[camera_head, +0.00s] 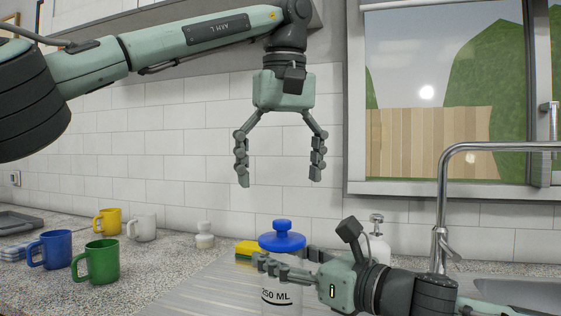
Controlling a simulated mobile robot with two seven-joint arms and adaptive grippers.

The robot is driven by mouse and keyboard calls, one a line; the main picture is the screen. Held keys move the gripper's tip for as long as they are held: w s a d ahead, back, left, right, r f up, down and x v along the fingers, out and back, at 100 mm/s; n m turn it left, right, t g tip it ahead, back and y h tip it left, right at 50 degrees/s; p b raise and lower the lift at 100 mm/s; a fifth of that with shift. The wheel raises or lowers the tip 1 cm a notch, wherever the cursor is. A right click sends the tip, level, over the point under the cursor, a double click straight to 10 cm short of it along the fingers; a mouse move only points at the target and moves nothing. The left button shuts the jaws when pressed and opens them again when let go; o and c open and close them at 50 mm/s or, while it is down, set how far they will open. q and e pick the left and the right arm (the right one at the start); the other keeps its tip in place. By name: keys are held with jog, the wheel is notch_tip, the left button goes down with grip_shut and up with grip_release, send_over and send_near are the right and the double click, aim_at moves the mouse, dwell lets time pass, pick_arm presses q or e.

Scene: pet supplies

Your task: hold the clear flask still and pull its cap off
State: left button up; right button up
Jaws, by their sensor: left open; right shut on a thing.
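The clear flask (281,306) stands upright at the lower middle, marked with "250 ML"-like lettering. Its blue cap (282,238), with a knob on top, sits on its mouth. My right gripper (262,264) comes in from the right and is shut on the flask just below the cap; its fingers hide part of the flask's upper body. My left gripper (279,178) hangs above the cap, pointing down, open and empty, with a clear gap between its fingertips and the knob. The flask's base is out of view.
Blue (54,250), green (102,262), yellow (108,221) and white (143,228) mugs stand on the left counter. A white stoppered item (204,236) and a yellow sponge (247,249) are left of the flask. A soap dispenser (377,240) and tap (442,210) stand right.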

aim_at(282, 220)
pick_arm(q)
jog(key=f+m+t, duration=0.1)
jog(key=f, duration=0.1)
jog(key=w+f+m+t, duration=0.1)
jog(key=f+m, duration=0.1)
jog(key=f, duration=0.1)
jog(key=w+f+m, duration=0.1)
jog(key=f, duration=0.2)
jog(key=shift+f+m+t+h, duration=0.1)
jog(key=shift+m+t+h, duration=0.2)
jog(key=shift+m+t, duration=0.1)
jog(key=c, duration=1.4)
jog(key=shift+r, duration=0.25)
jog(key=shift+s+r, duration=0.1)
jog(key=shift+r, duration=0.8)
